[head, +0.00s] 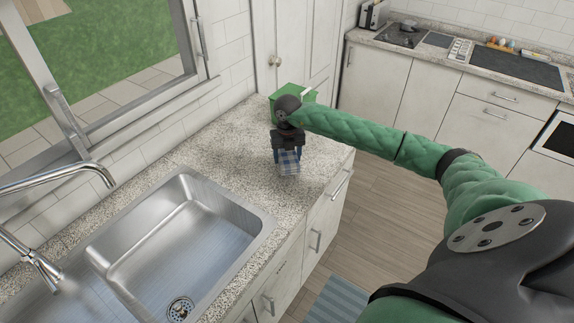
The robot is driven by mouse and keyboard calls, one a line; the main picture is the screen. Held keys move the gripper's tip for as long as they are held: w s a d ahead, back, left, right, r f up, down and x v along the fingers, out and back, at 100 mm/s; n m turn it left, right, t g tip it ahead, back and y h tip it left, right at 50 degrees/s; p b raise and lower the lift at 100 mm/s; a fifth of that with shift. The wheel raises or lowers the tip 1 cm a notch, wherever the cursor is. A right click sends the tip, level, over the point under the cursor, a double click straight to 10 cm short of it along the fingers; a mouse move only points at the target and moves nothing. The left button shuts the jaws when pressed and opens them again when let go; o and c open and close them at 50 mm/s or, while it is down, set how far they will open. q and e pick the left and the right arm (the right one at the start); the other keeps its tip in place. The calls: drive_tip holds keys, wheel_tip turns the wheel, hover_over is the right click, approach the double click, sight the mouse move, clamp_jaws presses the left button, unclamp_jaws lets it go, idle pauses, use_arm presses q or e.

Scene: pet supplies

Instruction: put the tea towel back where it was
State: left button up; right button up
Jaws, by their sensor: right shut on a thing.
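The tea towel (289,163) is a small blue and white checked cloth. My right gripper (287,152) is shut on it, over the speckled counter (222,150) near its far end. The towel hangs below the fingers; I cannot tell whether it touches the counter. Part of the towel is hidden by the gripper. My left gripper is not in view.
A green box (302,92) stands behind my right gripper at the counter's far end, partly hidden by my wrist. A steel sink (180,240) with a tap (70,178) fills the near counter. Counter between sink and gripper is clear.

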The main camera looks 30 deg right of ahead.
sight(287, 162)
drive_tip(key=shift+a+f, duration=0.1)
drive_tip(key=shift+f, duration=0.4)
drive_tip(key=shift+w+f+b, duration=0.1)
drive_tip(key=shift+f+b, duration=0.35)
drive_tip(key=shift+f, duration=1.1)
drive_tip(key=o, duration=0.9)
drive_tip(key=shift+r, duration=0.35)
wheel_tip(287, 162, up, 3)
drive_tip(key=shift+f+p, duration=0.1)
drive_tip(key=shift+p, duration=0.5)
wheel_tip(287, 162, up, 7)
drive_tip(key=shift+r+p, duration=0.15)
drive_tip(key=shift+p, duration=0.7)
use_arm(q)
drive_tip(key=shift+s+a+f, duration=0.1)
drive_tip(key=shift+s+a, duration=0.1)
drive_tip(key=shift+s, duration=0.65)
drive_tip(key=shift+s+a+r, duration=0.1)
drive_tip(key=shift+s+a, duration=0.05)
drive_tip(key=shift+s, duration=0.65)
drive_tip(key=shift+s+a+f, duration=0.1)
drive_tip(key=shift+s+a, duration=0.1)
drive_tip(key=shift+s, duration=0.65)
use_arm(e)
drive_tip(key=shift+r, duration=0.65)
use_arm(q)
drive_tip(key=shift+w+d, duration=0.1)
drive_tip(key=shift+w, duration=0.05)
